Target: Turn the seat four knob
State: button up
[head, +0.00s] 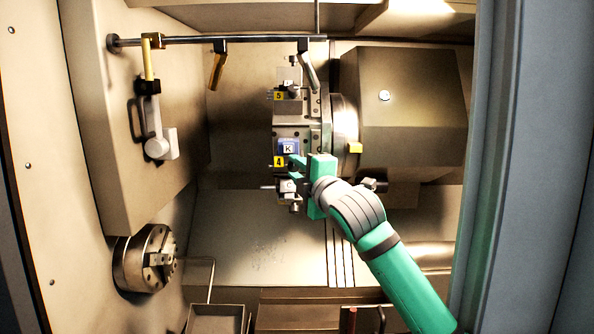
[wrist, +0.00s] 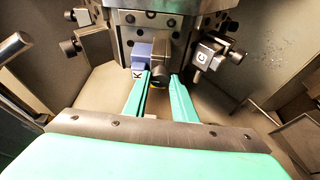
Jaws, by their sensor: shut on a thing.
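The turret (head: 311,124) carries a yellow plate marked 4 (head: 279,161) at its lower left, beside a blue block marked K (head: 288,148). My green gripper (head: 297,164) reaches in from the lower right to this seat. In the wrist view, my gripper (wrist: 159,82) has its two fingers on either side of the dark round seat four knob (wrist: 158,72), shut on it. The knob sits just right of the blue K block (wrist: 141,52). In the head view the fingers and hand hide the knob. Which way the knob is turned cannot be told.
A block marked C (head: 288,187) sits just below the gripper, and a yellow plate marked 5 (head: 279,96) above. A chuck (head: 147,258) is at lower left. A rail with hanging nozzles (head: 217,66) crosses the top. Free room lies left of the turret.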

jog(key=shift+n, duration=0.3)
dwell(0.4)
jog(key=o, duration=1)
jog(key=shift+w, duration=0.1)
jog(key=shift+o, duration=0.2)
jog(key=v, duration=1.1)
jog(key=shift+w, duration=0.1)
